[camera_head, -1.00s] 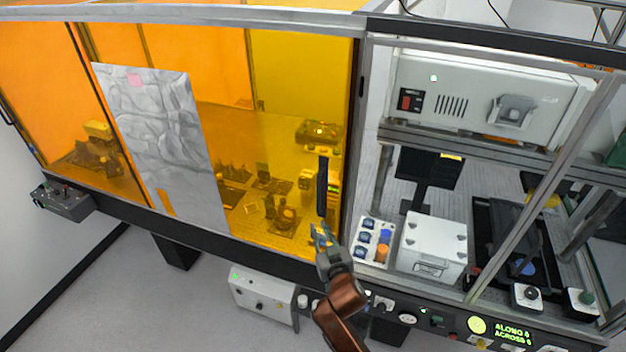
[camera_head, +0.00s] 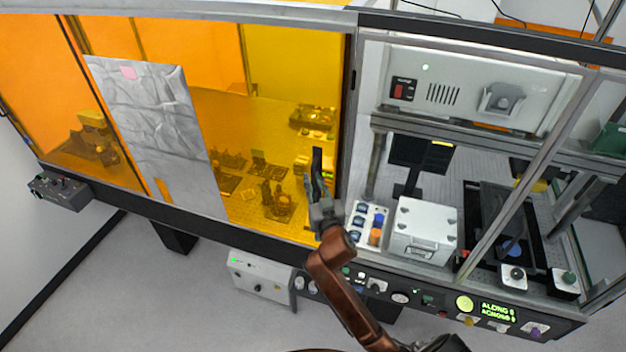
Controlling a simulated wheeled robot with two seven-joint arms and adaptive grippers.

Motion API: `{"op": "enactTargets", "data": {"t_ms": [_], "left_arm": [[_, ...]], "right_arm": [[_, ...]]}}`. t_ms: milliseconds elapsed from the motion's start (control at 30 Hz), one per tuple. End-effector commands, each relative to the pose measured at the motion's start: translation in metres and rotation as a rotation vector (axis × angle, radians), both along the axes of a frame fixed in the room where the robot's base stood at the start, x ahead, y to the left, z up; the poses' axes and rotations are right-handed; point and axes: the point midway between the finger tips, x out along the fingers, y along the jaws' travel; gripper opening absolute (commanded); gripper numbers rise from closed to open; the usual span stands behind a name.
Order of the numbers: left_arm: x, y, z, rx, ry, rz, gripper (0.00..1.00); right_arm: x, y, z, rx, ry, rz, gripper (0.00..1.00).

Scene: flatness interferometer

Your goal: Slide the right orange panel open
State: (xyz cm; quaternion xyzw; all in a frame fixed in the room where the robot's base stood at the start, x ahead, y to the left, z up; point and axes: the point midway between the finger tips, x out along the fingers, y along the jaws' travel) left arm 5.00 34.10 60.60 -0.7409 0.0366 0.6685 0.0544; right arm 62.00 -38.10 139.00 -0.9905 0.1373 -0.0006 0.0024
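The right orange panel (camera_head: 285,85) is a tall see-through sheet in the front of the enclosure, its right edge at the grey upright post. A black vertical bar handle (camera_head: 317,160) stands on it near that edge. My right gripper (camera_head: 318,188), on a copper-coloured arm from below, is at the lower part of the handle and overlaps it. Its fingers blend with the dark handle, so I cannot tell whether they are closed on it. My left gripper is not in view.
A crumpled grey sheet (camera_head: 160,130) hangs on the panels to the left. Right of the post (camera_head: 353,120) is an open bay with a white case (camera_head: 424,230) and a tray of coloured knobs (camera_head: 366,226). A control strip (camera_head: 430,300) runs below. The floor at left is clear.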

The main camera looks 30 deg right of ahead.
Motion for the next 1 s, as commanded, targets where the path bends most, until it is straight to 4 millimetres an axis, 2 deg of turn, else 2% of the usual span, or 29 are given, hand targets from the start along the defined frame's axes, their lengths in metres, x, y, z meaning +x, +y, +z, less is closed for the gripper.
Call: {"op": "enactTargets", "data": {"t_ms": [200, 433, 1000], "left_arm": [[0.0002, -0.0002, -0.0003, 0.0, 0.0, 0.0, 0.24], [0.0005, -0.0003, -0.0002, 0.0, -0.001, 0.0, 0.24], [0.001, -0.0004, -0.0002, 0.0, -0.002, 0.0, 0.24]], "right_arm": [[0.0002, 0.0, -0.0005, 0.0, 0.0, 0.0, 0.16], [0.0001, 0.0002, -0.0006, 0.0, 0.001, 0.0, 0.0], [0.0002, 0.0004, -0.0008, 0.0, 0.001, 0.0, 0.0]]}}
